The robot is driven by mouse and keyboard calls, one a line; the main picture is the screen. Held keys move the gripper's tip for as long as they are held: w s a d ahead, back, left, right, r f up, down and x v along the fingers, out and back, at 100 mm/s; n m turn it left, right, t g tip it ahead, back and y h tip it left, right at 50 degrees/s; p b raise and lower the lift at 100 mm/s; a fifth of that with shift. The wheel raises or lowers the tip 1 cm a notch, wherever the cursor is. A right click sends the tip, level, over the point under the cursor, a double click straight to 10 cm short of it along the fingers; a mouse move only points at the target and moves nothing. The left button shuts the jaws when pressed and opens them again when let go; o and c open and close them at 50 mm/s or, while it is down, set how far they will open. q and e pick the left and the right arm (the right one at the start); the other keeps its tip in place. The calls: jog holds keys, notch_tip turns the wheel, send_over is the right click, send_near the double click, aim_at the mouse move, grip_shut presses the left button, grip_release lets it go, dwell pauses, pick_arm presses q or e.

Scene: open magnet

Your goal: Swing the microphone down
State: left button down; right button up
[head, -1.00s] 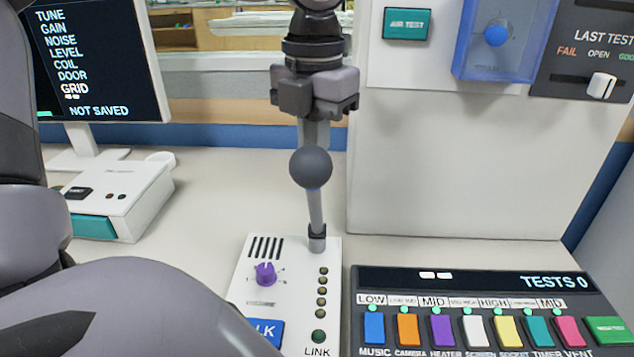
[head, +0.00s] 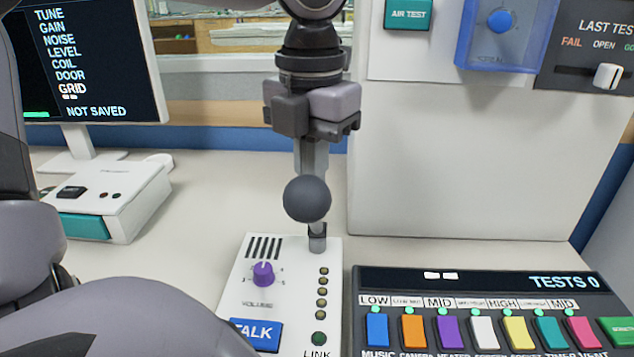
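The microphone is a dark grey ball (head: 307,199) on a short grey stem, in the middle of the head view. The stem rises from a hinge mount (head: 317,240) at the top right corner of the white intercom panel. The ball tilts towards me and hides most of the stem.
The intercom panel has a purple volume knob (head: 263,273) and a blue TALK button (head: 255,335). A dark console (head: 480,281) with several coloured switches lies to the right. A white cabinet (head: 450,165) stands behind it. A monitor (head: 95,60) and white box (head: 115,200) are at left.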

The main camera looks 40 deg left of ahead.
pick_arm(q)
jog(key=shift+s+d+f, duration=0.25)
jog(key=shift+s+f, duration=0.05)
jog(key=shift+b, duration=0.3)
